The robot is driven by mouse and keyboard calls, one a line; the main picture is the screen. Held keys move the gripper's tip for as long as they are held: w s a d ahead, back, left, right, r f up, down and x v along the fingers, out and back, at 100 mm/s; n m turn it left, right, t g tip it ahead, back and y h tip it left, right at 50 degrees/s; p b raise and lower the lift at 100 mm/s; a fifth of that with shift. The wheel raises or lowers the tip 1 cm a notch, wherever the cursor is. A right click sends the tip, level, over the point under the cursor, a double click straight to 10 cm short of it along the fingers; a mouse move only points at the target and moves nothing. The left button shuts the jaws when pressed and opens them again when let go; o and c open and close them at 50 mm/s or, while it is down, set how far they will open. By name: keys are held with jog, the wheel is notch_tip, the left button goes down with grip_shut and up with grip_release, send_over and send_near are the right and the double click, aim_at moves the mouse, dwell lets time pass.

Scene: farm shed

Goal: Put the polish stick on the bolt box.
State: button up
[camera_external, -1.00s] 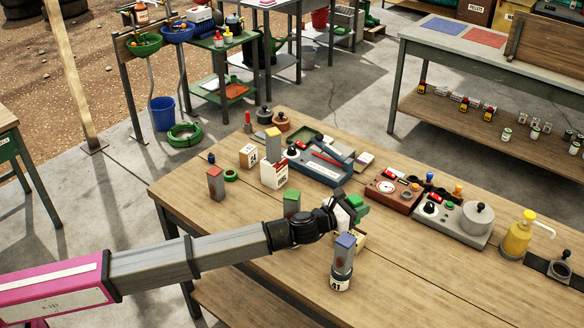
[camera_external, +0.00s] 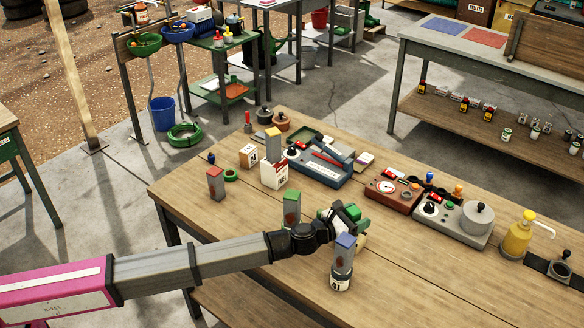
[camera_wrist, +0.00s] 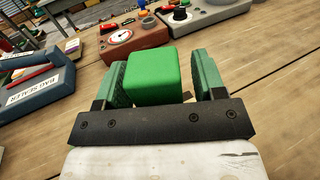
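My gripper (camera_wrist: 162,82) is low over the wooden table, its green fingers apart. A green block or stick top (camera_wrist: 158,76) sits between them in the wrist view, with a narrow gap at its right; contact at its left is unclear. Its lower part is hidden, and I cannot tell for sure that it is the polish stick. In the external view my gripper (camera_external: 345,217) is behind the blue-topped stick (camera_external: 343,255), which stands on a can marked 41 (camera_external: 341,283). A cream box (camera_external: 361,243) is partly hidden there. Which box is the bolt box is unclear.
A green-topped stick (camera_external: 291,208) and a red-topped stick (camera_external: 215,184) stand left of my gripper. A yellow-topped stick (camera_external: 273,147) stands on a white box (camera_external: 274,176). The blue bag sealer (camera_external: 318,172) and red dial box (camera_external: 393,194) stand behind. The front right tabletop is clear.

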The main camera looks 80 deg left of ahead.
jog(key=shift+s+r, duration=0.15)
jog(key=shift+s, duration=0.05)
jog(key=v, duration=1.1)
jog(key=shift+s+d, duration=0.2)
jog(key=shift+s, duration=0.1)
